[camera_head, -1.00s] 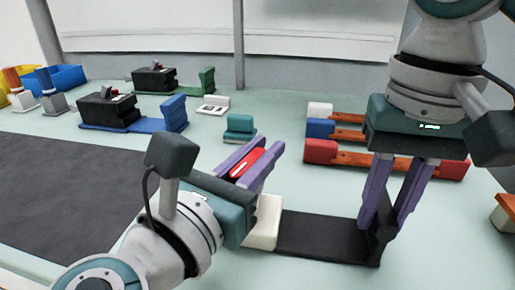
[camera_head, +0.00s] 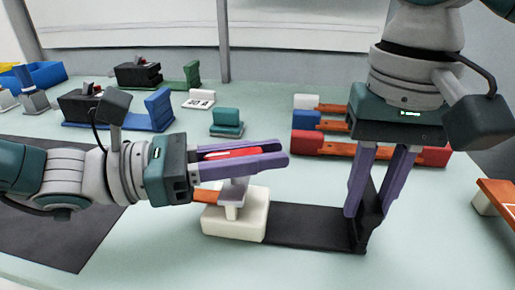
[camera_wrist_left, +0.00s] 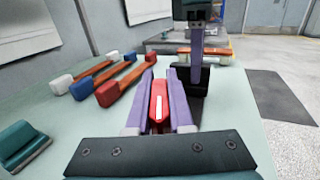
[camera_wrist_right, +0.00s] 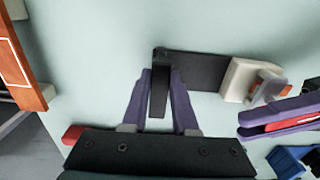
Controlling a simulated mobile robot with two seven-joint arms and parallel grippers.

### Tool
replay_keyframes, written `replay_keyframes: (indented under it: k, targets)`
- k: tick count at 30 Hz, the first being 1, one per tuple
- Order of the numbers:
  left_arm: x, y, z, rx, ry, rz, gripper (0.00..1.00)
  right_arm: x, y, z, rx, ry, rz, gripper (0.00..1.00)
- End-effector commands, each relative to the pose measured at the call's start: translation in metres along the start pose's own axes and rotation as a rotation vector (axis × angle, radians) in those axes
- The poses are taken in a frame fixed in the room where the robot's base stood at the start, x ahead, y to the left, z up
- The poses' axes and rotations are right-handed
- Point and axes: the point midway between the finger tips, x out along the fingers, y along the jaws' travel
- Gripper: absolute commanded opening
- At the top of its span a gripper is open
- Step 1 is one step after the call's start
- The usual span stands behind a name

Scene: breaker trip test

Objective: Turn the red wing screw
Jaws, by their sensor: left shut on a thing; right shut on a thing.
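The red wing screw (camera_head: 232,153) sits on a grey post above a white block (camera_head: 232,225). My left gripper (camera_head: 284,153) comes in from the left and is shut on the screw, its purple fingers along both sides. The screw's red wing with a white stripe also shows in the left wrist view (camera_wrist_left: 158,100). A black base plate (camera_head: 305,225) runs right from the white block to an upright black end plate (camera_head: 366,222). My right gripper (camera_head: 368,210) points down and is shut on that end plate, which shows between its fingers in the right wrist view (camera_wrist_right: 159,92).
Several red, blue and white-ended orange bars (camera_head: 325,145) lie behind my right gripper. A teal block (camera_head: 227,122) stands behind the left one. Black devices on blue and green bases (camera_head: 115,125) stand at the back left. A dark mat (camera_head: 60,235) lies front left.

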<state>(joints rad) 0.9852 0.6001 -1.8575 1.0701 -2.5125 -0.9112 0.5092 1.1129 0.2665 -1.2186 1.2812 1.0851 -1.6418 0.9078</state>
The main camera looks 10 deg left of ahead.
Motion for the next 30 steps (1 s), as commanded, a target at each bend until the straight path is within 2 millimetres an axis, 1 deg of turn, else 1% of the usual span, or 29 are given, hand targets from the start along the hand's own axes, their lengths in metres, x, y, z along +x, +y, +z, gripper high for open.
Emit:
replay_keyframes:
  k: [4, 12, 26, 27, 30]
  targets:
    - [0.0016, -0.0023, 0.0011, 0.001, -0.004, -0.079, 0.0, 0.0001, -0.0008, 0.0005, -0.003, -0.001, -0.002, 0.0]
    - [0.0008, -0.0057, 0.0015, -0.003, -0.003, -0.156, 0.0, 0.0, -0.0009, 0.0004, -0.004, 0.0, -0.002, 0.0]
    - [0.0007, -0.0067, 0.0022, -0.004, -0.004, -0.171, 0.0, -0.0001, -0.0011, 0.0001, -0.002, 0.001, -0.003, 0.0]
    - [0.0008, -0.0068, 0.0022, -0.004, -0.005, -0.17, 0.22, -0.0001, -0.0011, 0.0001, -0.002, 0.001, -0.003, 0.0]
    - [0.0006, -0.0066, 0.002, -0.004, -0.004, -0.17, 0.33, -0.0001, -0.001, 0.0001, -0.001, 0.001, -0.003, 0.0]
